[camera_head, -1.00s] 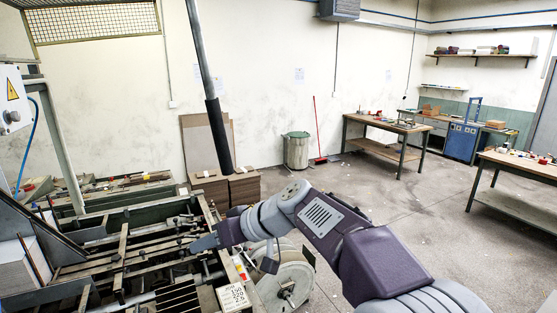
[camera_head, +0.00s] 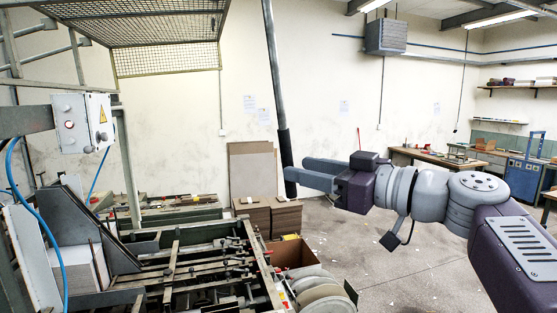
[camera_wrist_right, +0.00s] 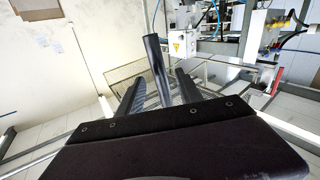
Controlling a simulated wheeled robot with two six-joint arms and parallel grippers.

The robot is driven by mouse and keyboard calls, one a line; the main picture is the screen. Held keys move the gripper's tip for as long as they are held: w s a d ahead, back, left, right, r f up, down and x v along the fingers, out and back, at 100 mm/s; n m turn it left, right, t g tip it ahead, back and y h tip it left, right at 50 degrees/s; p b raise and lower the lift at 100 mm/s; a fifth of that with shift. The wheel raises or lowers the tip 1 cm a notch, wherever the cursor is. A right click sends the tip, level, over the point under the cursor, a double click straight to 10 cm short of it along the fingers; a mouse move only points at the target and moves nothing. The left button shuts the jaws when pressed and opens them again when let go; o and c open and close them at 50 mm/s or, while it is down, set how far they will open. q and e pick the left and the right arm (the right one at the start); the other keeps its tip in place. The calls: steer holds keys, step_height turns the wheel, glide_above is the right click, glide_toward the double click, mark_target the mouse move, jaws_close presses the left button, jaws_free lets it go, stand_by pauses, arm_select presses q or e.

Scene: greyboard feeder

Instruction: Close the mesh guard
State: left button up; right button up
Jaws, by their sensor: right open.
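The mesh guard (camera_head: 165,30) is a wire-mesh panel in a grey frame, raised high at the upper left. Part of its mesh shows in the right wrist view (camera_wrist_right: 127,72). A long grey bar with a dark grip sleeve (camera_head: 284,148) hangs down to the right of the panel. My right gripper (camera_head: 296,168) is open at the lower end of this sleeve. In the right wrist view the sleeve (camera_wrist_right: 155,68) appears between my two spread fingers; I cannot tell whether it touches them. My left gripper is out of view.
The feeder machine (camera_head: 215,265) with rails and clamps fills the lower left. A control box (camera_head: 84,123) with a warning sign stands above it. Board stacks (camera_head: 284,217) stand behind the sleeve. Open floor (camera_head: 400,240) lies to the right, with a workbench (camera_head: 440,158) beyond.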

mark_target(284, 165)
steer(key=p+x, duration=0.3)
steer(key=x, duration=0.5)
steer(key=shift+a+p, duration=0.15)
steer(key=shift+p, duration=0.25)
steer(key=shift+s+d, duration=0.2)
steer(key=shift+d, duration=0.35)
steer(key=c, duration=0.4)
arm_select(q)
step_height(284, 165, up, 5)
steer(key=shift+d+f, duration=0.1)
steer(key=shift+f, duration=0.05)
arm_select(e)
steer(key=shift+s, duration=0.1)
jaws_close()
steer(key=shift+r, duration=0.1)
